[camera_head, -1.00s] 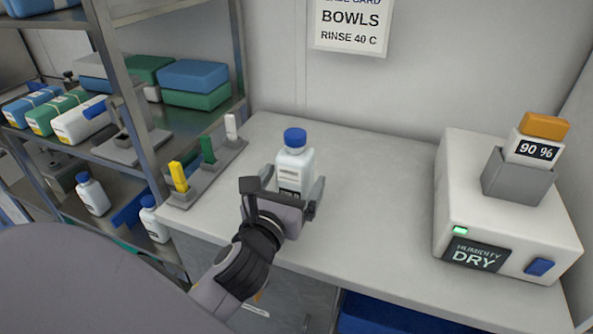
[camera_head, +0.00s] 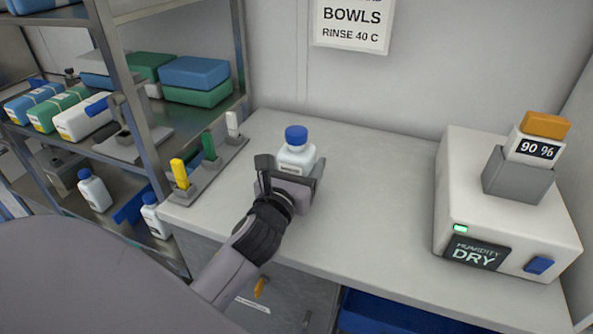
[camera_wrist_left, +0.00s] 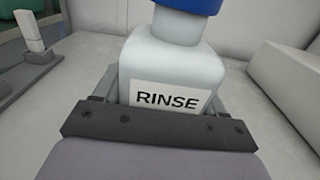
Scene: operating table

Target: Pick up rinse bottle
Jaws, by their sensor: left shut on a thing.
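The rinse bottle (camera_head: 297,156) is white with a blue cap and stands upright at the counter's middle left in the head view. In the left wrist view the bottle (camera_wrist_left: 165,70) fills the centre, with its RINSE label facing the camera. My left gripper (camera_head: 292,178) is shut on the bottle, with one finger on each side of its body. The gripper hides the bottle's lower part, so I cannot tell whether its base touches the counter. My right gripper is not in view.
A white humidity device (camera_head: 505,200) stands on the right of the counter (camera_head: 385,200). A rack with yellow, green and white tags (camera_head: 209,150) is at the left edge. A metal shelf (camera_head: 150,130) holds wrapped packs and other bottles (camera_head: 94,190). The counter between bottle and device is clear.

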